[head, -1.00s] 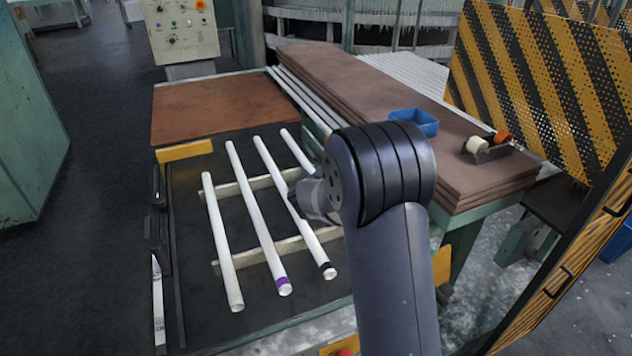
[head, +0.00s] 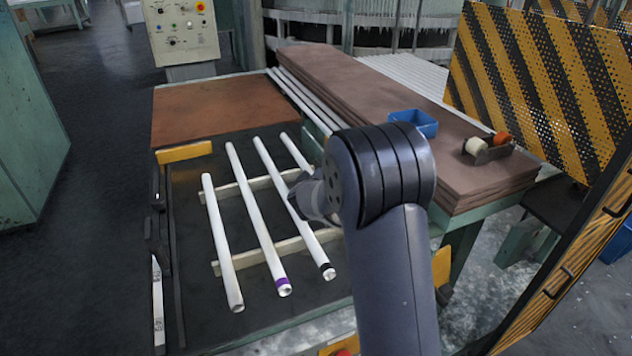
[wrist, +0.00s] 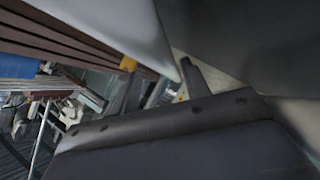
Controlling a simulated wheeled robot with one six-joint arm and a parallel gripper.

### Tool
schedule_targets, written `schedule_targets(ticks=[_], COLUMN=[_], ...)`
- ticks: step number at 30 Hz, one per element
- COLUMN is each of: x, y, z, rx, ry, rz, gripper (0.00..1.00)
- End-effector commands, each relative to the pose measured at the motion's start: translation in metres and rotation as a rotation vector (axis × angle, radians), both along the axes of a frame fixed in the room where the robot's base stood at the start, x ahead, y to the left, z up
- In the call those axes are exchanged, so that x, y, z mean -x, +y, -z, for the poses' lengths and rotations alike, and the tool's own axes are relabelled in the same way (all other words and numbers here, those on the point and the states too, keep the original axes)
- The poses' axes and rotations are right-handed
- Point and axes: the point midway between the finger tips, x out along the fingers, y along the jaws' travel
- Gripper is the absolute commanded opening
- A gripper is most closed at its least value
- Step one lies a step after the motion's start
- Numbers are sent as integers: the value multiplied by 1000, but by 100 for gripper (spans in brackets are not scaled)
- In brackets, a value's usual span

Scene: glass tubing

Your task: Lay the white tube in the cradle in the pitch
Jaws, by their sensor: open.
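Several white tubes lie side by side across two pale cradle rails (head: 251,254) in the head view. The leftmost tube (head: 221,240) shows no coloured band. The tube beside it (head: 257,220) has a purple band at its near end. The one right of that (head: 292,210) has a black band. A further tube (head: 296,152) at the right is mostly hidden behind my arm, so its near end does not show. My gripper (wrist: 160,88) is seen close up in the wrist view, open, with a large pale shape near it that I cannot identify. The head view hides its fingers.
A stack of brown boards (head: 430,140) lies at the right with a blue bin (head: 414,122) and a tape dispenser (head: 487,148) on it. A striped yellow-black guard (head: 545,90) stands at the far right. The brown panel (head: 220,108) behind the tubes is bare.

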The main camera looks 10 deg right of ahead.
Motion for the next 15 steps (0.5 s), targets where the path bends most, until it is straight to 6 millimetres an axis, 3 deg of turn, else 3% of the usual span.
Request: schedule_targets(ticks=[1,5,15], x=[4,18,78], y=[0,5,24], z=[7,-6,-45], rx=[-7,-3,0], ry=[20,18,11], rz=[2,-2,-3], gripper=[44,44,44])
